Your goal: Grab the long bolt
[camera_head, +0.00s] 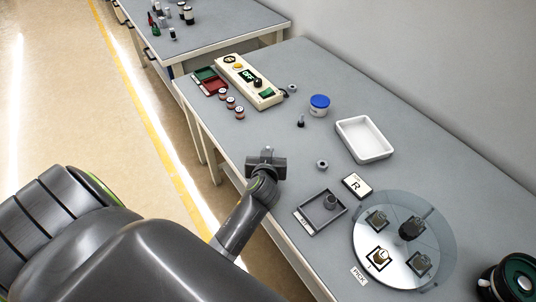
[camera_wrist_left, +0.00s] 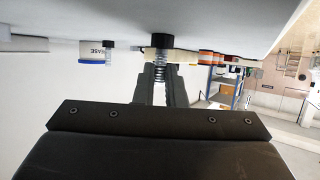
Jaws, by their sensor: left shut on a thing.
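My left gripper (camera_head: 266,158) is low over the near edge of the grey table, left of a hex nut (camera_head: 322,164). In the left wrist view the gripper (camera_wrist_left: 162,82) is shut on a bolt (camera_wrist_left: 160,45) with a dark head and a silver threaded shaft. Its head points to the table side of the picture, and the lower shaft is hidden between the fingers. Another dark-headed bolt (camera_head: 301,121) stands on the table and also shows in the left wrist view (camera_wrist_left: 110,47). My right gripper does not show.
A blue-lidded jar (camera_head: 319,105) and a white tray (camera_head: 364,139) stand behind. A control box (camera_head: 249,82) and several red-and-white spools (camera_head: 231,103) are at the left. A grey tray (camera_head: 308,215) and a round glassy plate (camera_head: 445,240) with fixtures lie to the right.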

